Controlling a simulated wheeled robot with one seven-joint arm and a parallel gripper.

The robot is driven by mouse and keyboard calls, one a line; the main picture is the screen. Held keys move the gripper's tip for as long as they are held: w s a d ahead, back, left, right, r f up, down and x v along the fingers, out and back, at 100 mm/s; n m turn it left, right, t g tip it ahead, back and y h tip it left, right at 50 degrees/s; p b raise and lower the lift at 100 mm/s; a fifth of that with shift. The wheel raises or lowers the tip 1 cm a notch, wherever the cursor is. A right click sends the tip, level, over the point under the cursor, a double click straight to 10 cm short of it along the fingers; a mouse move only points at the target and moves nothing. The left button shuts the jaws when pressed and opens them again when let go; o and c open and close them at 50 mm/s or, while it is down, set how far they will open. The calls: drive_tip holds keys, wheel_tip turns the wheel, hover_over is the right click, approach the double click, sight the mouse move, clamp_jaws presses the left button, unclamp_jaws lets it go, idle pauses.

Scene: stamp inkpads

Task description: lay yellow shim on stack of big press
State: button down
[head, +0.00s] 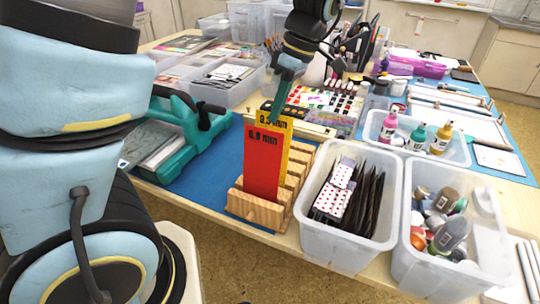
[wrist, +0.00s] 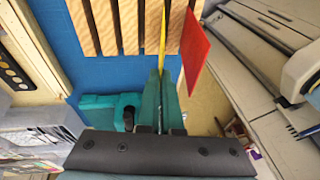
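In the wrist view the yellow shim (wrist: 162,38) shows as a thin edge running between my fingertips. My gripper (head: 279,100) comes down from above at its top edge; its teal fingers (wrist: 160,88) are close together on it. The shim's lower end is still at the rack slots. A teal press (head: 183,140) with black grips stands left of the rack, with grey and white plates (head: 150,146) by its base.
The red shim (wrist: 194,52) stands close beside my fingers in the wrist view. A clear bin (head: 345,240) of dark packets stands right of the rack, with a bin of bottles (head: 408,275) beyond. Blue mat (head: 228,150) is bare between press and rack.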

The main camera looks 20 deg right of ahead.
wheel_tip(320, 180, up, 7)
drive_tip(key=w+p, duration=0.1)
drive_tip(key=p, duration=0.4)
drive_tip(key=shift+d+f+p, duration=0.2)
drive_tip(key=shift+d+p, duration=0.15)
drive_tip(key=shift+d, duration=0.1)
